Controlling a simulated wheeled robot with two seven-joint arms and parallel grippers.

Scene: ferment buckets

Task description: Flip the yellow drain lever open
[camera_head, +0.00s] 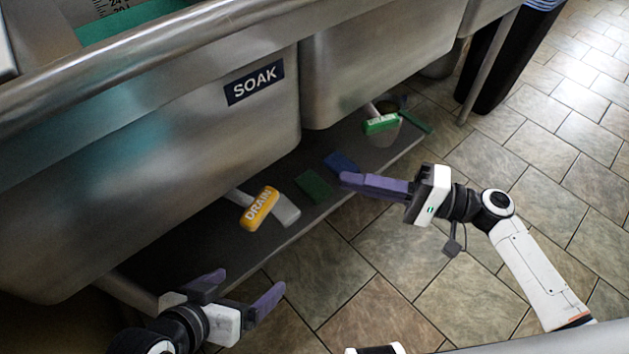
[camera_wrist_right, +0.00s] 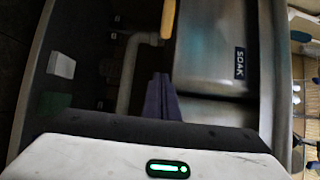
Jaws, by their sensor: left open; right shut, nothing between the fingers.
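The yellow lever (camera_head: 259,208), marked DRAIN, sticks out under the SOAK basin (camera_head: 270,125) on a pale stem, above the dark shelf. It also shows at the top edge of the right wrist view (camera_wrist_right: 168,18), partly cut off. My left gripper (camera_head: 243,283) is open and empty, its purple fingers below the lever in the head view and apart from it. My right gripper (camera_head: 345,178) is shut with nothing in it, to the right of the lever and apart from it. Its purple fingers show in the right wrist view (camera_wrist_right: 161,98), with the lever beyond them.
A white block (camera_head: 286,210), a dark green pad (camera_head: 313,186) and a blue pad (camera_head: 341,163) lie on the dark shelf (camera_head: 222,246). A green-labelled handle (camera_head: 381,124) sits under the neighbouring basin (camera_head: 370,60). Tiled floor (camera_head: 370,315) lies in front. A person's dark-clothed leg (camera_head: 500,70) stands at upper right.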

